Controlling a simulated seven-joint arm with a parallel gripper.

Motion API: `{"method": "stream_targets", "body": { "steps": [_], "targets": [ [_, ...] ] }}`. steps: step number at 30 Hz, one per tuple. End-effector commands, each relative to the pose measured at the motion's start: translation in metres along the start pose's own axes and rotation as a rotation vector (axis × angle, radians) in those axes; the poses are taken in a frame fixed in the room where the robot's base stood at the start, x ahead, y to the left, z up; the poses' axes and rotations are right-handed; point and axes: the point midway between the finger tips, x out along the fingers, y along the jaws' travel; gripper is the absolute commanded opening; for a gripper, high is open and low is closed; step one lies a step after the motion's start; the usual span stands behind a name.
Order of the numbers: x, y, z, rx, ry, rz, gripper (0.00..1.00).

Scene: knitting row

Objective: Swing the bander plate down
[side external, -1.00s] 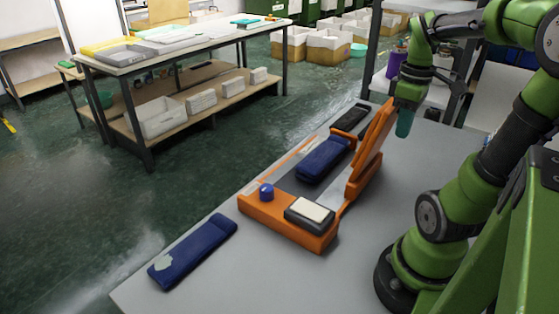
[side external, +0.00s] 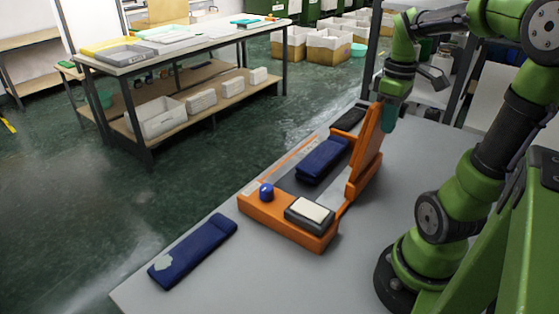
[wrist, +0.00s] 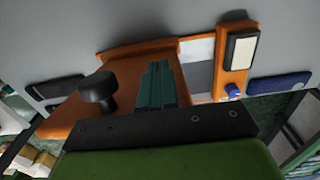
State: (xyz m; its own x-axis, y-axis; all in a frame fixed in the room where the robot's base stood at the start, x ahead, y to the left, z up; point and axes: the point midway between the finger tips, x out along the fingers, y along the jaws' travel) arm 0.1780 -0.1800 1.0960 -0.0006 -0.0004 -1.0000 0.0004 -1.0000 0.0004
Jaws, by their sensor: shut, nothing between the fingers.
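The bander (side external: 256,209) is an orange base on the grey table. Its orange plate (side external: 367,150) stands raised, close to upright, at the base's right side. In the wrist view the plate (wrist: 130,75) fills the middle left, with a black knob (wrist: 98,92) on it. A folded navy bundle (side external: 322,160) lies on the base, left of the plate. My gripper (side external: 388,121) is shut and empty at the plate's upper right side. Its teal fingers (wrist: 157,84) show against the plate in the wrist view; exact contact is unclear.
A blue button (side external: 266,192) and a dark block with a cream top (side external: 310,212) sit on the base's near end. A navy knitted piece (side external: 193,250) lies at the table's left edge. A dark item (side external: 347,118) lies beyond the bander. The table's near part is clear.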

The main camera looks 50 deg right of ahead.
Motion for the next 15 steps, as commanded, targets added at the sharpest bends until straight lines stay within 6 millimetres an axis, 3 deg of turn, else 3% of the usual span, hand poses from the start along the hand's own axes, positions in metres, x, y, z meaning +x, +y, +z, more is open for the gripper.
{"method": "stream_targets", "body": {
  "steps": [15],
  "targets": [
    [0.0,0.0,-0.027,-0.001,0.0,-0.001,0.0]
  ]
}}
